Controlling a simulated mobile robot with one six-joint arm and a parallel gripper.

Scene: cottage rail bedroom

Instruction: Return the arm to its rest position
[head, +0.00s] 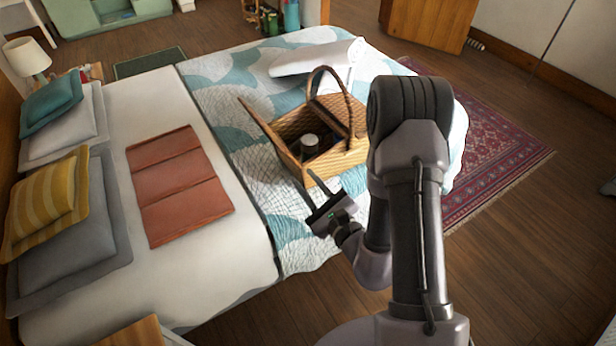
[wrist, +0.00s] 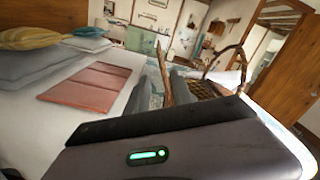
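My arm rises over the right side of the bed in the head view, bent at the elbow. My gripper (head: 322,187) hangs low over the near side of the bed, in front of a wicker basket. Its two fingers look apart, with nothing visible between them; they also show in the wrist view (wrist: 192,86). The wicker basket (head: 331,166) stands on the patterned quilt with its lid flap raised at the left and its handle up. A round jar (head: 310,144) is inside it. My arm hides part of the basket's right side.
A folded terracotta cloth (head: 178,185) lies on the white sheet (head: 235,262). Several pillows line the head of the bed. A white folded item (head: 312,58) lies behind the basket. A patterned rug (head: 497,150) and open wooden floor (head: 530,245) are at the right.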

